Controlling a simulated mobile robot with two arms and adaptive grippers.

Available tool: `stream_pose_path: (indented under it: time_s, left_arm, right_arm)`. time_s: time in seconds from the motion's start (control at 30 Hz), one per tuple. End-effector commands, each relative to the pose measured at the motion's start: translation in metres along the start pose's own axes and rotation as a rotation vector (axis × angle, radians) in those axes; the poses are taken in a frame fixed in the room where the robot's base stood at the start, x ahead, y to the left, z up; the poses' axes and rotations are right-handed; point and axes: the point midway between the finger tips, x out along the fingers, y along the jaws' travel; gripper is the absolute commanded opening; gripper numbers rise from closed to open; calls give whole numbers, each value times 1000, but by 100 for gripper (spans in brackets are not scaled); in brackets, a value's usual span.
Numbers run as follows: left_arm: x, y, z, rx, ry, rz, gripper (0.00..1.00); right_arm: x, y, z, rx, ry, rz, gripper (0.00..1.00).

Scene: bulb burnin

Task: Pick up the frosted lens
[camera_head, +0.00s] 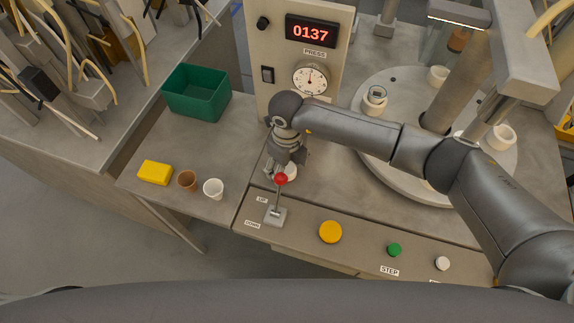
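A small white cup-shaped piece (213,189), which looks like the frosted lens, stands on the grey bench at the lower left. A similar amber-brown piece (187,180) stands just left of it. My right gripper (277,174) points down at the red knob (281,179) of a small lever, to the right of the white piece and apart from it. Its fingers are small and partly overlapped by the knob, so I cannot tell if they touch it or how far they are open. A white round thing (292,172) is partly hidden behind the gripper. My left gripper is out of view.
A yellow block (155,173) and a green bin (196,92) are on the left bench. A panel holds a yellow button (330,232), a green button (394,250) and a white button (442,263). A round turntable (375,151) with white sockets is at right. A display reads 0137.

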Motion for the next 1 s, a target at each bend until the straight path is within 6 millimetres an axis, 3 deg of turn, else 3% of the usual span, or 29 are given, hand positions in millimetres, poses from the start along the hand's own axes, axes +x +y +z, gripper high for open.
stream_pose_path:
  time_s: [0.27,0.53,1.0]
  left_arm:
    - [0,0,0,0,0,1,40]
    - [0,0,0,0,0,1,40]
    - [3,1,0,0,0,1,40]
  right_arm:
    - [4,0,0,-1,-1,0,71]
    - [4,0,0,0,-1,0,36]
    - [1,-1,1,0,-2,-1,35]
